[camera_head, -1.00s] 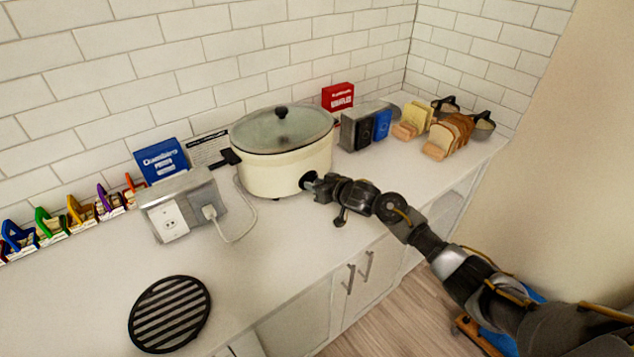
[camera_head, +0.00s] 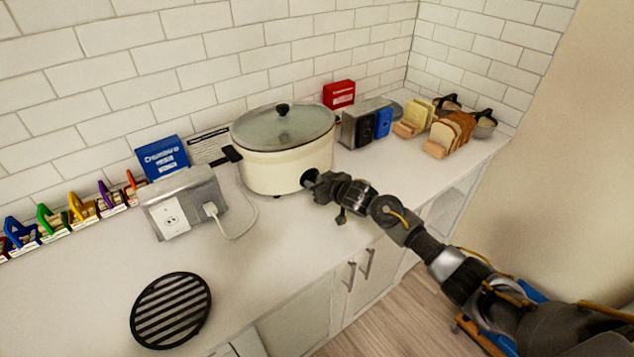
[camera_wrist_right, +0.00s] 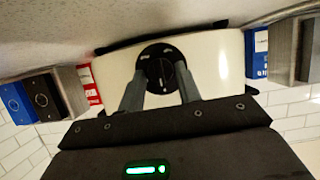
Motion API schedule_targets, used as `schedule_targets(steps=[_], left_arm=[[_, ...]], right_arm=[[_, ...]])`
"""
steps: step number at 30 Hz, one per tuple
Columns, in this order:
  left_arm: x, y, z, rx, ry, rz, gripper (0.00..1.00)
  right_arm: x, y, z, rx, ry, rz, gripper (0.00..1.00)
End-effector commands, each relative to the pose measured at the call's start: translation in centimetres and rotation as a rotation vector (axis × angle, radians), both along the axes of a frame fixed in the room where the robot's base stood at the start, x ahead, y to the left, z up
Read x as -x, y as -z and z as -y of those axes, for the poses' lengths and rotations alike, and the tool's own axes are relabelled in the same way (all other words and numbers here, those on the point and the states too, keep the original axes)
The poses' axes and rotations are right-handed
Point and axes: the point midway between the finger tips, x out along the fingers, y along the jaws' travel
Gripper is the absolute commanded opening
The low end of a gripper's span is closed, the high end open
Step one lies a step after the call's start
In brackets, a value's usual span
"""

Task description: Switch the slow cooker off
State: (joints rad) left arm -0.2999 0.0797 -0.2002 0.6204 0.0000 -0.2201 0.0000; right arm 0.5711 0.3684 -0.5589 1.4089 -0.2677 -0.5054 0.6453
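The cream slow cooker (camera_head: 285,170) with a glass lid (camera_head: 284,126) stands on the counter against the tiled wall. Its round black dial (camera_wrist_right: 160,68), with white marks and a raised grip, shows in the right wrist view, where the picture is upside down. My right gripper (camera_head: 309,179) is at the front of the cooker, at the dial. In the right wrist view its two fingers (camera_wrist_right: 160,82) lie on either side of the dial's grip, with a gap between them, so it looks partly open. Whether the tips touch the dial is unclear. My left gripper is not in view.
A metal outlet box (camera_head: 184,200) with a plugged-in cord stands left of the cooker. A black round trivet (camera_head: 171,310) lies on the front counter, which is otherwise mostly clear.

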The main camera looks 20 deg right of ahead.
Motion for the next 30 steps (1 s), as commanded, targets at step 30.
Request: schedule_targets(steps=[30], left_arm=[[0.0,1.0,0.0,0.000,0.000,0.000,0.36]], right_arm=[[7.9,-3.4,3.2,0.000,0.000,0.001,0.51]])
